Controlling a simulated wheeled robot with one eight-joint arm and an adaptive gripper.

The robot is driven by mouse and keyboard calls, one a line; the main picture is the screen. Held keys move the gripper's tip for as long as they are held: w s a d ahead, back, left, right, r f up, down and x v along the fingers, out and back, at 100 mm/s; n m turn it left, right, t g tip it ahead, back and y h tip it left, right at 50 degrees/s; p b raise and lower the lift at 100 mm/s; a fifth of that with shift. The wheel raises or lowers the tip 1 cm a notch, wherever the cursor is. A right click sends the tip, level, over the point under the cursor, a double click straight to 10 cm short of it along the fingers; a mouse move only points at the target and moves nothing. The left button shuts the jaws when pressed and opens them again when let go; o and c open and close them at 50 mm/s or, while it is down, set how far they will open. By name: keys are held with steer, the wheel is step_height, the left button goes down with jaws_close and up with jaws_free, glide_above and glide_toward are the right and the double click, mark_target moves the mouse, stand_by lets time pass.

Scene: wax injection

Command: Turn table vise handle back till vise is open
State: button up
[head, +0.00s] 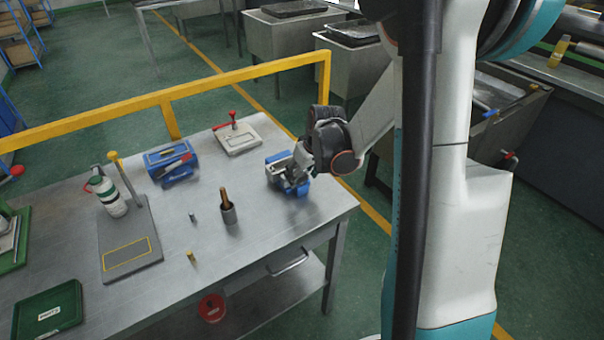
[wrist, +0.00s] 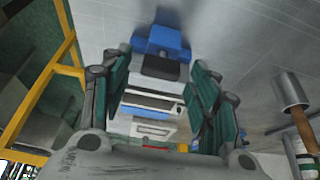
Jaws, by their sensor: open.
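The blue table vise (head: 290,172) sits on the metal table near its right edge. In the wrist view its blue body (wrist: 160,42) lies between and beyond my fingers, with a black part and pale metal parts nearer. My gripper (head: 300,158) is at the vise from the upper right and covers part of it in the head view. In the wrist view my gripper (wrist: 160,82) is open, with one green-padded finger on each side of the vise. I cannot clearly make out the handle, nor whether a finger touches the vise. How wide the vise jaws stand is unclear.
A yellow rail (head: 240,78) runs behind. The table front beside the vise is clear.

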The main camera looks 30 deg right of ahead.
steer(key=v, duration=1.1)
steer(key=shift+s+r, duration=0.2)
steer(key=shift+r, duration=0.1)
